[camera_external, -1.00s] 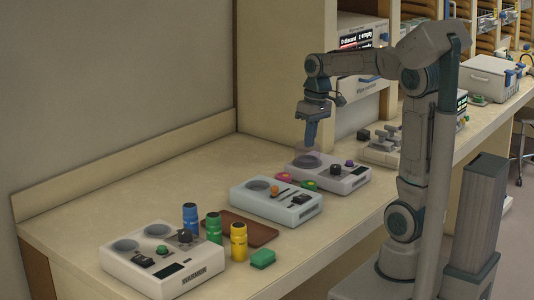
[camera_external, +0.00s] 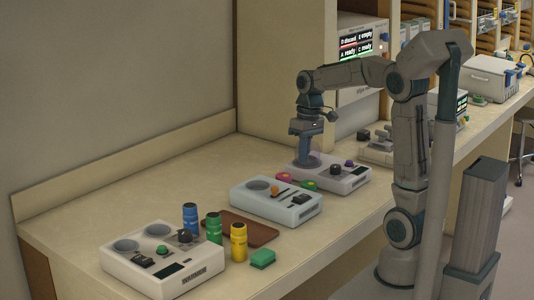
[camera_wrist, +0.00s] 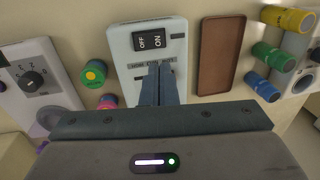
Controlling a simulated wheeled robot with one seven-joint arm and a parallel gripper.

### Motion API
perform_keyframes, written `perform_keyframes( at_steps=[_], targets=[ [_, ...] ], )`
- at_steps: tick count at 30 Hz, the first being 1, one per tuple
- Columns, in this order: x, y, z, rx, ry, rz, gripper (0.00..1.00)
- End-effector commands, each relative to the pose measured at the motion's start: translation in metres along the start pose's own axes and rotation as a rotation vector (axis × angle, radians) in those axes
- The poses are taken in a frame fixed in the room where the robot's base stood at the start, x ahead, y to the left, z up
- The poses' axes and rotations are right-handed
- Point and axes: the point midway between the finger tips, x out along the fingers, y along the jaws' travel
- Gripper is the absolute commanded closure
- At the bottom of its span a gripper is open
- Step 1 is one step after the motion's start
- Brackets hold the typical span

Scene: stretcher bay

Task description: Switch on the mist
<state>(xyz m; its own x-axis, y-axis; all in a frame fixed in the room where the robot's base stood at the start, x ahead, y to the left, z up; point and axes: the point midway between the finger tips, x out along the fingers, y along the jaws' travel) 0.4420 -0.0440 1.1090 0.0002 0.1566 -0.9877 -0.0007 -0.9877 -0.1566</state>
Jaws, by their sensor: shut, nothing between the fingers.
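A pale blue box (camera_external: 262,208) stands mid-bench with an orange knob, a round pad and a black rocker switch (camera_external: 300,199). In the wrist view the rocker (camera_wrist: 148,40) is marked OFF and ON on the same box (camera_wrist: 122,62); the small print beneath it is too blurred to read surely. Which way it is tipped I cannot tell. My gripper (camera_external: 306,162) is shut and empty, pointing down by the left end of the white back box (camera_external: 345,183). Its fingertips (camera_wrist: 159,68) show below the rocker in the wrist view and hide part of the box.
A brown tray (camera_external: 262,234) and blue (camera_external: 190,218), green (camera_external: 214,228) and yellow bottles (camera_external: 239,242) stand nearer the front. Pink (camera_external: 284,177) and green (camera_external: 310,185) round pieces lie between the boxes. A white front box (camera_external: 150,275) is at left. The rear-left bench is clear.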

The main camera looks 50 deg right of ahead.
Motion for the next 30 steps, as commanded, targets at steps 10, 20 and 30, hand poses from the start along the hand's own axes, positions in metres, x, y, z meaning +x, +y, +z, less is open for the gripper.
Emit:
perform_keyframes(
  at_steps=[10,20,30],
  targets=[
    [0.073,-0.001,0.001,-0.001,-0.005,-0.001,1.00],
    [0.102,0.000,0.000,0.000,0.000,0.000,1.00],
    [0.103,0.000,0.000,-0.001,0.000,0.000,1.00]
  ],
)
